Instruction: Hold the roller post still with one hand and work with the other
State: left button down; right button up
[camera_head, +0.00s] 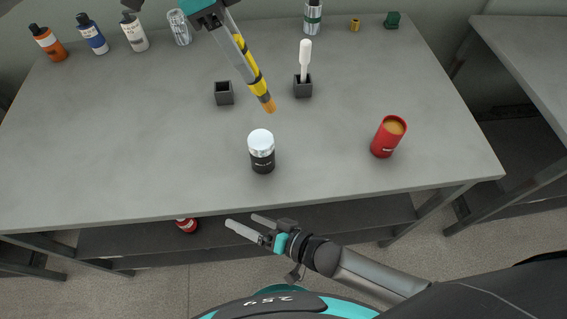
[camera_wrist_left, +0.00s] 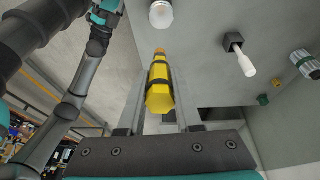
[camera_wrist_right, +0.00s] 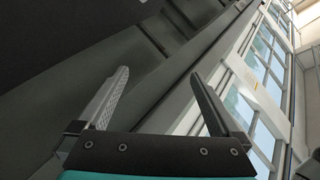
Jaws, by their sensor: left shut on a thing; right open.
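My left gripper (camera_head: 246,66) reaches down over the table and is shut on a yellow-and-black banded tool (camera_wrist_left: 160,90) with an orange tip. My right gripper (camera_head: 241,220) is open and empty, in front of the table's front edge. A dark square holder (camera_head: 224,93) is empty. Another dark square holder (camera_head: 303,90) has a white-handled tool (camera_head: 305,58) standing in it. I cannot tell which thing is the roller post.
A red open can (camera_head: 384,140) stands at the table's right. Several bottles, including an orange one (camera_head: 48,43), line the back left. A green-banded container (camera_head: 313,17), a small brass piece (camera_head: 355,25) and a green piece (camera_head: 392,19) are at the back. The grey table's front left (camera_head: 120,170) is clear.

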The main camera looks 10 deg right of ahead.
jog(key=s+a+r+g+y, duration=0.2)
jog(key=s+a+r+y, duration=0.3)
jog(key=r, duration=0.5)
jog(key=n+t+h, duration=0.5)
jog(key=t+h, duration=0.1)
jog(key=h, duration=0.4)
send_near(255, 142)
jog(key=f, duration=0.1)
jog(key=w+f, duration=0.1)
jog(key=f, duration=0.1)
jog(key=shift+w+d+f, duration=0.15)
jog(key=shift+w+d, duration=0.15)
jog(key=shift+d, duration=0.05)
jog(key=x, duration=1.2)
jog(key=shift+s+f, duration=0.15)
jog(key=c, duration=1.5)
